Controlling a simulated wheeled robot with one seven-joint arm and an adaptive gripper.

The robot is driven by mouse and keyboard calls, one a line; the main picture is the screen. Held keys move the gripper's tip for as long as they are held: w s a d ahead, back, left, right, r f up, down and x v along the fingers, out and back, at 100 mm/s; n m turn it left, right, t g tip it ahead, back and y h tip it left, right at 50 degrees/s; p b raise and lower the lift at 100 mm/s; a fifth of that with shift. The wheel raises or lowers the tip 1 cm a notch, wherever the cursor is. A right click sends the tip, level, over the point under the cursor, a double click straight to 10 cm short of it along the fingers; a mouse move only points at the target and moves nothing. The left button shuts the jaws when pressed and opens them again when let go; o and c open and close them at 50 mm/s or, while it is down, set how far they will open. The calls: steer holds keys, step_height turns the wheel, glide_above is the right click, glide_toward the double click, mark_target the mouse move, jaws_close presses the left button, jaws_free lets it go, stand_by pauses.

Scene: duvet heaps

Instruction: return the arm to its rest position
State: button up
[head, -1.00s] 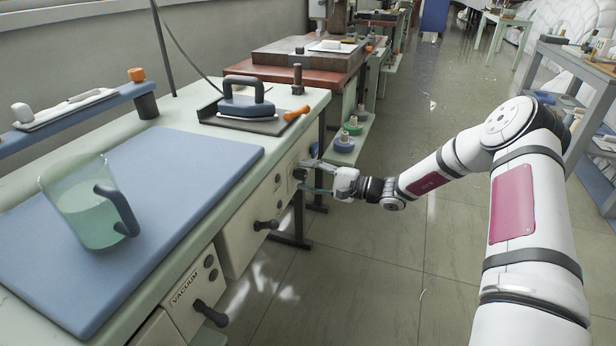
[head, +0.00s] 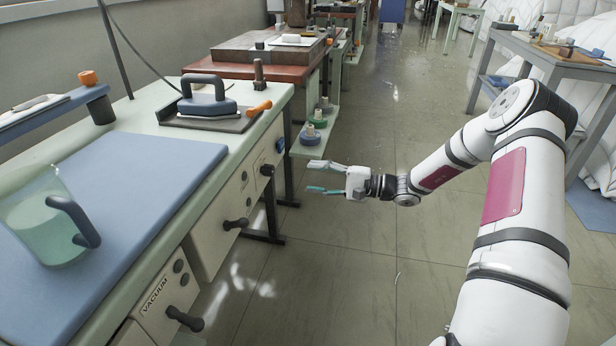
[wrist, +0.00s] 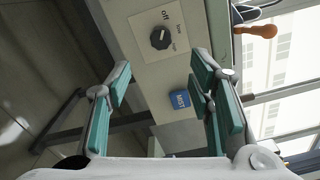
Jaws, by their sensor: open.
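My gripper (head: 318,178) is open and empty in the head view. Its teal-padded fingers point left toward the front of the pressing table, with a gap of floor between. In the wrist view the two fingers (wrist: 165,105) are spread wide. Beyond them are a dark rotary knob (wrist: 160,38) and a blue button (wrist: 180,99) on the pale front panel. My white arm reaches in from the right over the open floor.
The pressing table (head: 160,97) on the left carries an iron (head: 208,103), a blue pad (head: 120,185) and a jug of greenish liquid (head: 40,215). Handles stick out from its front. A grey table (head: 560,50) stands at the right. The middle aisle is clear floor.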

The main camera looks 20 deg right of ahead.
stand_by(0.4)
steer(key=s+a+r+n+g+h, duration=0.2)
steer(key=s+a+r+n+g, duration=0.2)
steer(key=s+a+r+g, duration=0.45)
steer(key=s+a+r+n+g+h, duration=0.3)
steer(key=s+a+r+n+g, duration=0.25)
steer(key=s, duration=0.55)
steer(key=s+d+r+t+h, duration=0.1)
steer(key=s+r+h, duration=0.15)
steer(key=s, duration=0.65)
steer(key=s+d+r+n+t+h, duration=0.15)
steer(key=s+h, duration=0.25)
steer(key=s, duration=0.5)
steer(key=s+d+r+t+h, duration=0.1)
steer(key=s+h, duration=0.2)
steer(key=s, duration=0.6)
step_height(320, 180, up, 31)
steer(key=t+p, duration=0.4)
steer(key=p, duration=2.5)
steer(key=shift+w+d, duration=0.3)
steer(key=shift+d, duration=0.15)
